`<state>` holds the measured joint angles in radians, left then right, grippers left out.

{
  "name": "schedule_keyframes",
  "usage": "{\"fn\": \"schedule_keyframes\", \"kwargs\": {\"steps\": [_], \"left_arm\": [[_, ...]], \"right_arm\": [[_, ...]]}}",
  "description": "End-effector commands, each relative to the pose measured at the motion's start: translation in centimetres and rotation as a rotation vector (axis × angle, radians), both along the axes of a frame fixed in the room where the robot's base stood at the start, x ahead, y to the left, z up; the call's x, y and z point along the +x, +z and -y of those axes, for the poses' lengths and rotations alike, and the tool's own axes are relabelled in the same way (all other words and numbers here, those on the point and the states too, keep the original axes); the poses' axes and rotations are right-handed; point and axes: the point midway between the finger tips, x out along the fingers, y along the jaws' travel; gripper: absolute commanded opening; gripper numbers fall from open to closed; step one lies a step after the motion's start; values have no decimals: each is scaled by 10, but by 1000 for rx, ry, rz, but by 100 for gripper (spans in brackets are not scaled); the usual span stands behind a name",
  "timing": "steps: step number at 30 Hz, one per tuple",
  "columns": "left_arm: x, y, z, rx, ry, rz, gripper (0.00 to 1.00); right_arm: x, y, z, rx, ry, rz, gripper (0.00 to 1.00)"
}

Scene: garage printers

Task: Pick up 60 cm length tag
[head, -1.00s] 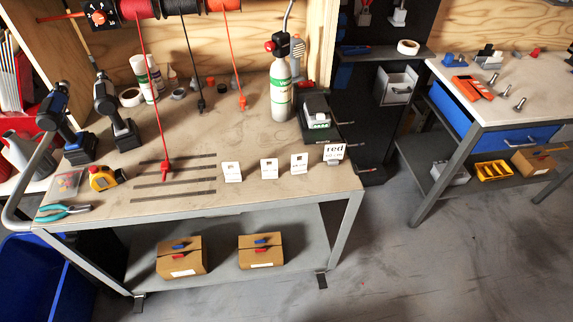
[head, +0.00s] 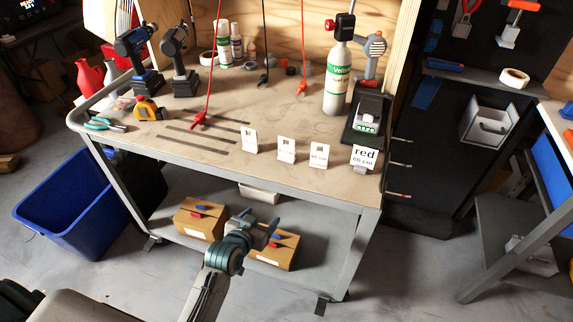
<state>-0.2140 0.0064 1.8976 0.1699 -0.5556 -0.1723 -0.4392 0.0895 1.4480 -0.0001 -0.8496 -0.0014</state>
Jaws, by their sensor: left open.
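Three small white length tags stand in a row near the front edge of the workbench (head: 215,160): a left tag (head: 249,141), a middle tag (head: 286,150) and a right tag (head: 319,155). Their small print is too blurred to read surely. To their right stands a larger white sign (head: 364,159) reading "red 60 cm". My left gripper (head: 262,227) is open and empty. In the picture it is below the tags, in front of the lower shelf, apart from them. My right gripper is not in view.
A green-labelled gas bottle (head: 337,80) and a dark device with a green display (head: 367,120) stand behind the tags. Red cord (head: 210,80) hangs to the bench at left. Cardboard boxes (head: 199,220) sit on the lower shelf. A blue bin (head: 70,225) stands at left.

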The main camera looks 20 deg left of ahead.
Motion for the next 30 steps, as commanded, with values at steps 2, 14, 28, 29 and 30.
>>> {"fn": "schedule_keyframes", "kwargs": {"steps": [2,14,28,29,30], "left_arm": [[6,44,5,-9,-11,106,71],[23,172,14,-39,-17,429,71],[78,175,22,-40,-17,435,71],[82,176,23,-40,-17,435,71],[87,176,25,-40,-17,434,71]], "right_arm": [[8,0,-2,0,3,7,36],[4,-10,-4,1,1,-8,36],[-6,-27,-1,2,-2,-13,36],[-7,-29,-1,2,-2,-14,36],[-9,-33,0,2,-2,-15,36]]}}
